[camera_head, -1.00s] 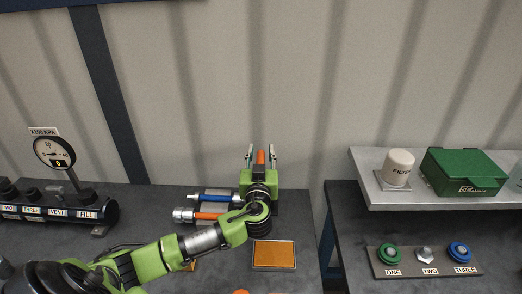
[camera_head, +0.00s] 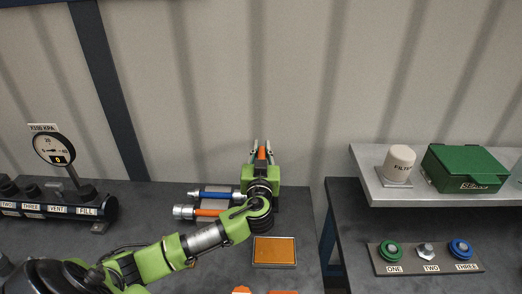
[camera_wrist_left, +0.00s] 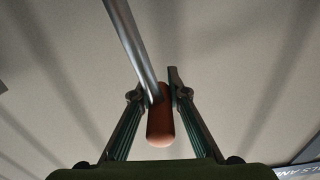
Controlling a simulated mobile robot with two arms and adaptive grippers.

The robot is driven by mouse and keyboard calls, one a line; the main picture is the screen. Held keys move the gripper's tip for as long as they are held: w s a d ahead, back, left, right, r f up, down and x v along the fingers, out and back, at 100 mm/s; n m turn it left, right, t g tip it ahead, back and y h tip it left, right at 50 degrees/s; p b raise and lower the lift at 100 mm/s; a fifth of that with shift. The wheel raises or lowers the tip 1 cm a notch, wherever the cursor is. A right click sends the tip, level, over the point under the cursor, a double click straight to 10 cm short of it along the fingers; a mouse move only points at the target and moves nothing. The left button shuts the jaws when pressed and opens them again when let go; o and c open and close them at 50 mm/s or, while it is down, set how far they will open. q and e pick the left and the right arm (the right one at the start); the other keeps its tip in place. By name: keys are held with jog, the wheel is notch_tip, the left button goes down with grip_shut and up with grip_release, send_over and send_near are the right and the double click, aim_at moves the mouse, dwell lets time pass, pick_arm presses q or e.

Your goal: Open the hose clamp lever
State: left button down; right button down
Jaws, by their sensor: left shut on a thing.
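My left gripper (camera_head: 262,146) points away from me at the back of the dark bench, and its fingers have an orange lever handle (camera_head: 262,153) between them. In the left wrist view the rounded orange-brown handle (camera_wrist_left: 160,122) sits between the two fingers (camera_wrist_left: 160,98), which are shut on it. A grey metal bar (camera_wrist_left: 128,35) runs from the top of that view down to the handle. The clamp body and hose are hidden, and I cannot tell the lever's angle. My right gripper is in neither view.
Two couplers, one blue (camera_head: 215,194) and one orange (camera_head: 207,212), lie left of my wrist. An orange pad (camera_head: 274,251) lies in front. A gauge (camera_head: 54,149) stands left. A shelf with a filter (camera_head: 398,163) and green box (camera_head: 466,169) is right, above several knobs (camera_head: 426,251).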

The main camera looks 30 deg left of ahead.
pick_arm(q)
jog(key=shift+d, duration=0.15)
jog(key=w+d+m+b, duration=0.1)
jog(key=m+b, duration=0.1)
jog(key=b, duration=0.1)
jog(key=shift+w+d, duration=0.1)
jog(key=shift+d, duration=0.25)
jog(key=shift+w+d+r+m, duration=0.1)
jog(key=shift+w+d+m, duration=0.25)
jog(key=shift+d+m, duration=0.35)
jog(key=w+d+m, duration=0.1)
jog(key=d+f+m, duration=0.1)
jog(key=m, duration=0.1)
jog(key=shift+w+d+m+b, duration=0.3)
jog(key=shift+w+d+b, duration=0.05)
jog(key=shift+w+b, duration=0.05)
jog(key=shift+w+d+f+m+b, duration=0.1)
jog(key=shift+w+d+f+m, duration=0.25)
jog(key=shift+m, duration=0.25)
jog(key=shift+w+d+f+m+b, duration=0.1)
jog(key=shift+w+d+f+m, duration=0.1)
jog(key=shift+d+m, duration=0.35)
jog(key=shift+w+d+f+m+b, duration=0.1)
jog(key=shift+w+d+f+m, duration=0.15)
jog(key=shift+m, duration=0.4)
